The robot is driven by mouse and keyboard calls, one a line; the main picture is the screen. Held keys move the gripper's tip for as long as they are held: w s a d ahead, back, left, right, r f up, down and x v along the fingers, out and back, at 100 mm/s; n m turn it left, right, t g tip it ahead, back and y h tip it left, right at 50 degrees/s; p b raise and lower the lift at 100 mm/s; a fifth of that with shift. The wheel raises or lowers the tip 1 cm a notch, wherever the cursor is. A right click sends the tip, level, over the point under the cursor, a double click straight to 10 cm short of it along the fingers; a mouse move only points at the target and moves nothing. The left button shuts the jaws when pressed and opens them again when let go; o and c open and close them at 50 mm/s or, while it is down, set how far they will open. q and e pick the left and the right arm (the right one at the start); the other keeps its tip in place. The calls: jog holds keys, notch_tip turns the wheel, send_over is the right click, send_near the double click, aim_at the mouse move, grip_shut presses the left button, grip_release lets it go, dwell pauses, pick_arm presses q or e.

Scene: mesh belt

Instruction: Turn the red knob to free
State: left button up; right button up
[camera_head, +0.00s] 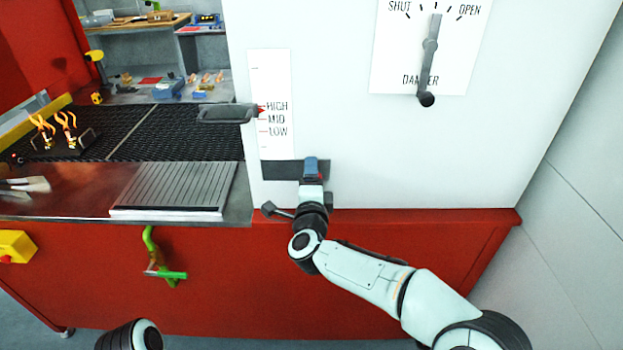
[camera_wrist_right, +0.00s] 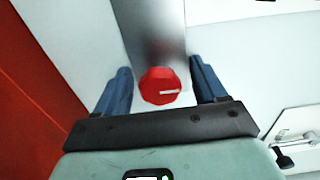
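The red knob (camera_wrist_right: 158,86) shows in the right wrist view, round with a white line pointing to the right of that picture. It sits by a grey metal plate (camera_wrist_right: 150,25) on the white panel. My right gripper (camera_wrist_right: 160,72) is open, with one blue finger on each side of the knob and visible gaps to both. In the head view my right gripper (camera_head: 311,167) is at the dark plate (camera_head: 280,170) low on the white panel, and it hides most of the knob. My left gripper is not in view; only a part of my left arm shows at the bottom.
A dark handle (camera_head: 228,113) with a red pointer stands at the HIGH, MID, LOW scale (camera_head: 268,85). A grey lever (camera_head: 429,55) hangs on the SHUT/OPEN plate above right. A green handle (camera_head: 160,260) is on the red front. A mesh belt (camera_head: 150,130) lies left.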

pick_arm(q)
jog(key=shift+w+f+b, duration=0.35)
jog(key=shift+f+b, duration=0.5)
jog(key=shift+b, duration=0.25)
pick_arm(e)
jog(key=s, duration=1.3)
jog(key=shift+s, duration=0.2)
